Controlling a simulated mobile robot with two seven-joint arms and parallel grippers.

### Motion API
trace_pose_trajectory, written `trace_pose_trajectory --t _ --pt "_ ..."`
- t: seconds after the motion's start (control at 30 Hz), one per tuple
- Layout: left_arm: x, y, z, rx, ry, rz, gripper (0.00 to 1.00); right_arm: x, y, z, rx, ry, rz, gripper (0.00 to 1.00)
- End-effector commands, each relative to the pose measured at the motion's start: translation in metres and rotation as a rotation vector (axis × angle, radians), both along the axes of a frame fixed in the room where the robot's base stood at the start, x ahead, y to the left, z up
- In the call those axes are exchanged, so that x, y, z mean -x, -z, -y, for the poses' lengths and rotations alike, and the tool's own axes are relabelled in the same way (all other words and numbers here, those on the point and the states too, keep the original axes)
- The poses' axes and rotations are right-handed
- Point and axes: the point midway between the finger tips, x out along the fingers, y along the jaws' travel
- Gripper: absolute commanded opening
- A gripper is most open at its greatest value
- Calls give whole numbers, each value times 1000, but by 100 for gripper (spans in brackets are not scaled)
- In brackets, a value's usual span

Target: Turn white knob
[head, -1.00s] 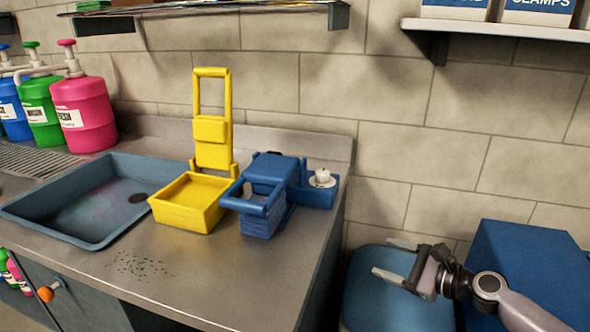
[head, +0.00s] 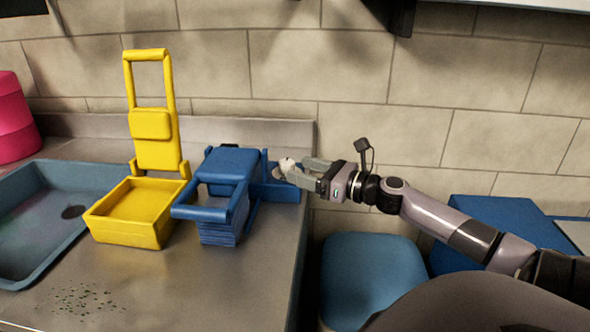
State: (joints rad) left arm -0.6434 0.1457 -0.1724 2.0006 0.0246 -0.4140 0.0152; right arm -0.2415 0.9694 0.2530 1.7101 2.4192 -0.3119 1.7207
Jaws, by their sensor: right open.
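The white knob (head: 286,165) sits on the blue device (head: 229,172) near the right end of the counter. My right gripper (head: 296,171) comes in from the right at the knob. Its fingers are open, one on the far side and one on the near side of the knob, and they partly hide it. I cannot tell whether the fingers touch it. My left gripper is not in view.
A yellow tray with an upright frame (head: 135,215) stands left of the blue device. A sink (head: 35,265) is set in the metal counter (head: 190,290) at left. Blue boxes (head: 490,220) stand low at right. A tiled wall is close behind.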

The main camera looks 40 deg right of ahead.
Motion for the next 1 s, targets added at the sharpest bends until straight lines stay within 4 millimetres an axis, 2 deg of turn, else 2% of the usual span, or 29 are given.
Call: trace_pose_trajectory --t 0.3,0.73,0.9,1.0 --pt "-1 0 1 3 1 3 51 -23 0 -6 1 1 1 65" --pt "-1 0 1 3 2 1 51 -26 0 -7 1 1 -1 65" --pt "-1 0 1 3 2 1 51 -26 0 -7 1 1 -1 10" --pt "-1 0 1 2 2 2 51 -26 0 -7 1 1 -1 10"
